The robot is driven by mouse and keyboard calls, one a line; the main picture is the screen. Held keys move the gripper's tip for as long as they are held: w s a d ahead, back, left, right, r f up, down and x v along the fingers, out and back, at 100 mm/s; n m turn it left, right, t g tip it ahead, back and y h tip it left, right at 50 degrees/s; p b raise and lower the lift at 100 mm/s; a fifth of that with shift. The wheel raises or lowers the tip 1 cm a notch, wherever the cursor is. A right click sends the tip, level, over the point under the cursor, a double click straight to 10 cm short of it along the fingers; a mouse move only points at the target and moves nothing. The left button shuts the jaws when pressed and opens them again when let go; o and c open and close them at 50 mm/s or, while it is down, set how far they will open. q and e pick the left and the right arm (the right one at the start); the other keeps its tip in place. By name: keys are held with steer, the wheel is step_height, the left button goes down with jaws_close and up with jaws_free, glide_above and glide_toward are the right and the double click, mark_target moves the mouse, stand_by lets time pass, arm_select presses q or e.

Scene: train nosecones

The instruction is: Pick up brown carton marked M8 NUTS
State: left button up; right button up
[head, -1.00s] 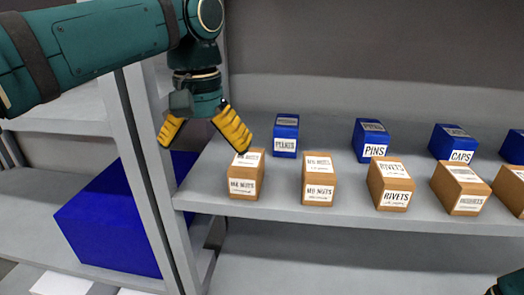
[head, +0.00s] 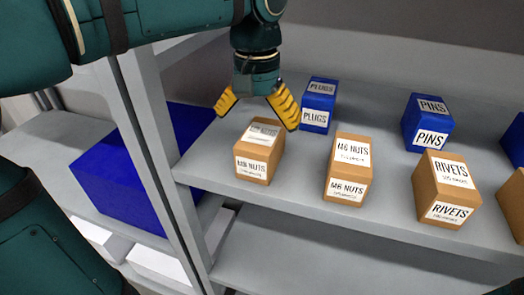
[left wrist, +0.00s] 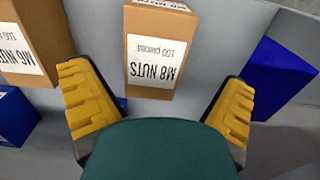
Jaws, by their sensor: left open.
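The brown carton marked M8 NUTS (head: 253,168) stands upright at the left end of the shelf, near its front edge, with white labels on its top and front. In the left wrist view the carton (left wrist: 150,50) shows its M8 NUTS label upside down, in the gap beyond the fingers. My left gripper (head: 257,118) is open and points down, its yellow fingers just above and behind the carton's top in the head view. The wrist view shows both fingers of the left gripper (left wrist: 155,85) apart and empty. My right gripper's fingers are not visible.
A similar brown M6 NUTS carton (head: 349,170) stands to the right, then a RIVETS carton (head: 435,190). Blue PLUGS (head: 317,118) and PINS (head: 425,138) boxes stand behind. A grey upright (head: 150,120) separates a large blue box (head: 115,175) on the left.

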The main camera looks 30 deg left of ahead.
mark_target(262, 133)
arm_select(q)
steer(key=shift+w+d+f+b, duration=0.15)
steer(key=shift+f+b, duration=0.1)
steer(key=shift+f, duration=1.3)
steer(key=shift+w+d+f+b, duration=0.15)
steer(key=shift+f+b, duration=0.1)
steer(key=shift+f, duration=1.25)
steer(key=shift+a, duration=0.1)
steer(key=c, duration=1.2)
